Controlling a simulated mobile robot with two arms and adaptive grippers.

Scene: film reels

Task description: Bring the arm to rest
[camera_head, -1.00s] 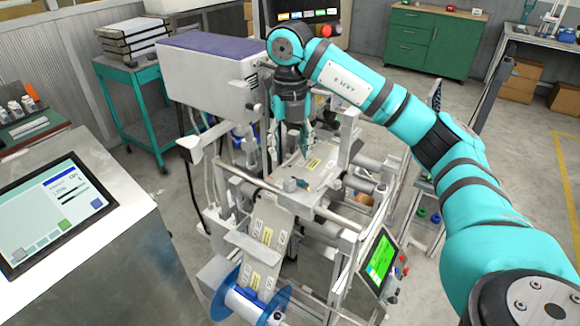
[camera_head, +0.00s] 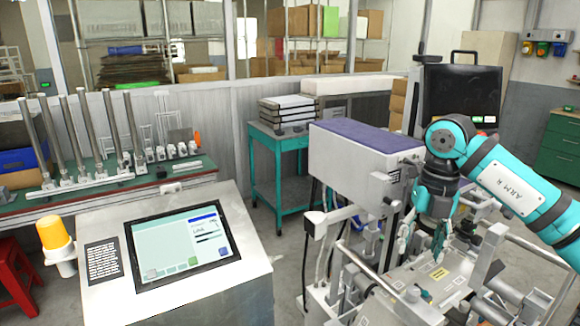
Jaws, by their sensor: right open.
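My right arm (camera_head: 505,185) is turquoise with dark joint bands and comes in from the right edge of the head view. Its wrist points down over the film machine (camera_head: 365,160). My right gripper (camera_head: 421,245) hangs below the wrist with its turquoise fingers apart and nothing seen between them. It is above the machine's flat web section (camera_head: 410,290), close to the grey-white housing. Whether the fingertips touch anything below is hard to tell. My left gripper and arm are not in the view.
A console with a touchscreen (camera_head: 182,246) stands at the front left, beside a yellow beacon (camera_head: 54,232). Behind are a green bench (camera_head: 100,203) with metal posts and a teal cart (camera_head: 278,143). Metal rails (camera_head: 515,240) flank the gripper. Floor shows between console and machine.

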